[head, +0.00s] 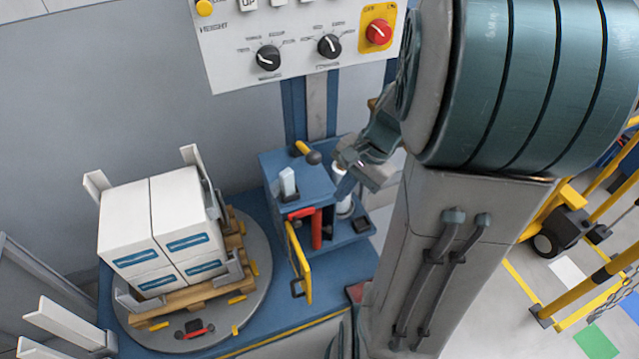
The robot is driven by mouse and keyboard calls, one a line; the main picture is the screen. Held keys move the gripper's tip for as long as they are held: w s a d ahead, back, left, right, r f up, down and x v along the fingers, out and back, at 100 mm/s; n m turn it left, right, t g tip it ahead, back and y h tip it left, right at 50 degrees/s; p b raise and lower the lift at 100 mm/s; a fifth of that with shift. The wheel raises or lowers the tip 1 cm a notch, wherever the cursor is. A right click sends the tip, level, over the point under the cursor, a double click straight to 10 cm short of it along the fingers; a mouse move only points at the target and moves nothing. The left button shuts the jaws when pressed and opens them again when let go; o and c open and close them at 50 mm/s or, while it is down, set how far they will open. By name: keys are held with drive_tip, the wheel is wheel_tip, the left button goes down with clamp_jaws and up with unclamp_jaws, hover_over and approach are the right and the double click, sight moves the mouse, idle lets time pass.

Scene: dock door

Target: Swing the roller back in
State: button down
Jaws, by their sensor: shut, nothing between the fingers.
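A blue film carriage (285,172) stands on the blue machine base, right of the turntable. A narrow upright yellow frame (299,262) stands out from its front, towards the camera. A red upright roller (316,229) shows just behind that frame, and a red handle (301,212) lies above it. I cannot tell for certain which part swings. My gripper (353,172) is shut and empty at the carriage's right side, over a pale upright cylinder (343,190). It is apart from the yellow frame and red roller. My gripper and arm hide part of the carriage's right side.
White boxes on a wooden pallet (178,297) stand on the round grey turntable (262,260). A control panel (300,40) with knobs and a red button hangs above. Yellow rails (600,275) stand at the right. White posts (65,325) are at lower left.

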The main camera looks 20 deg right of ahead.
drive_tip(key=d+f+m+t+y+b, duration=0.1)
drive_tip(key=d+f+m+b, duration=0.2)
drive_tip(key=d+f+m, duration=0.3)
drive_tip(key=w+d+f+m+t+y+b, duration=0.1)
drive_tip(key=d+f+m, duration=0.5)
drive_tip(key=f, duration=0.6)
drive_tip(key=d+t+b, duration=0.1)
drive_tip(key=b, duration=0.1)
drive_tip(key=shift+d+f+t+y+b, duration=0.15)
drive_tip(key=shift+d+t+y+b, duration=0.05)
drive_tip(key=shift+t+y+b, duration=0.15)
drive_tip(key=shift+w, duration=0.1)
drive_tip(key=w+a+r+b+x, duration=0.1)
drive_tip(key=r+x, duration=0.1)
drive_tip(key=x, duration=1.1)
drive_tip(key=shift+a, duration=0.4)
drive_tip(key=shift+f, duration=0.15)
